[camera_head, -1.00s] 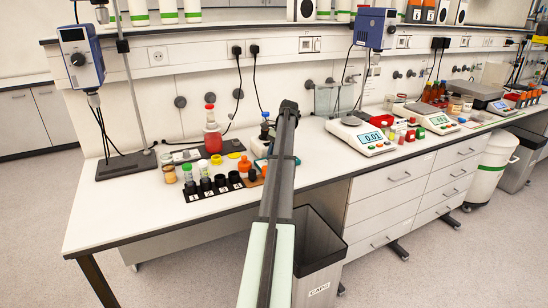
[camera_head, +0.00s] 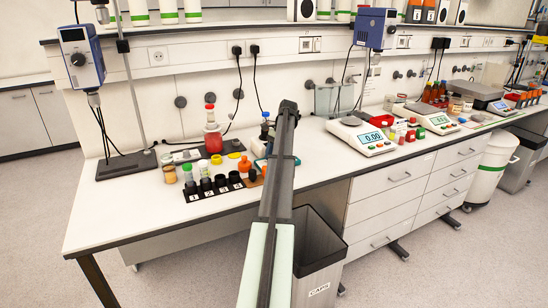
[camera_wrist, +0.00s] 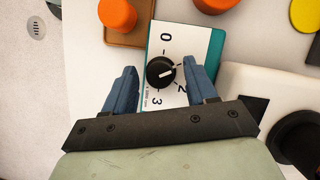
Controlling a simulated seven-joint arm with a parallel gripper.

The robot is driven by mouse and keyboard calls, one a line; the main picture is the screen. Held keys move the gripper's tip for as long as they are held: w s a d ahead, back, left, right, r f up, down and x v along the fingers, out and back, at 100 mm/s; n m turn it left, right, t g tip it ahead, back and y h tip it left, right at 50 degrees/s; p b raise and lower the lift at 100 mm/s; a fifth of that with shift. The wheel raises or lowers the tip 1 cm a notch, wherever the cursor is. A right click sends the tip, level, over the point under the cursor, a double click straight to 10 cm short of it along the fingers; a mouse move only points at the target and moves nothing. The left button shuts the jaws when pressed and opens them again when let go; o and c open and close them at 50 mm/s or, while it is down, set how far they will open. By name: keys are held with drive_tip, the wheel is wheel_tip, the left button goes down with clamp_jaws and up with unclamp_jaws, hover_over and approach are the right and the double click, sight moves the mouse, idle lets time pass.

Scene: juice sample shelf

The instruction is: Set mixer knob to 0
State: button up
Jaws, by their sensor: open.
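The black mixer knob (camera_wrist: 160,72) sits on a white panel with a teal edge, in the middle of the wrist view. The printed 0 (camera_wrist: 166,37) is above it, the 2 and 3 below it. In the head view the mixer (camera_head: 261,148) is partly hidden behind my arm, which also hides the gripper.
An orange-capped thing (camera_wrist: 117,14) stands in a brown holder beside the panel, and another orange cap shows at the top. A white device lies close on the right.

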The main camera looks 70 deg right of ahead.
drive_tip(key=shift+m, duration=0.3)
drive_tip(key=m+t, duration=0.1)
drive_tip(key=m, duration=0.1)
drive_tip(key=m+h, duration=0.1)
drive_tip(key=m, duration=0.2)
drive_tip(key=shift+s+a+t, duration=0.15)
drive_tip(key=shift+a+t, duration=0.05)
drive_tip(key=shift+t, duration=0.2)
drive_tip(key=m+h, duration=0.1)
drive_tip(key=m, duration=0.2)
drive_tip(key=m+h, duration=0.1)
drive_tip(key=m, duration=0.2)
drive_tip(key=shift+a+t, duration=0.2)
drive_tip(key=shift+t, duration=0.2)
drive_tip(key=a+v, duration=0.1)
drive_tip(key=v, duration=1.3)
drive_tip(key=w+a+f+n, duration=0.1)
drive_tip(key=w+a, duration=0.3)
drive_tip(key=w, duration=0.6)
drive_tip(key=w+a+f+n, duration=0.1)
drive_tip(key=w+a+n, duration=0.2)
drive_tip(key=w, duration=0.8)
drive_tip(key=w+a+f+n+g, duration=0.1)
drive_tip(key=w+a+n, duration=0.1)
drive_tip(key=w+a, duration=0.4)
drive_tip(key=w, duration=0.4)
drive_tip(key=shift+w+a, duration=0.25)
drive_tip(key=shift+w, duration=0.05)
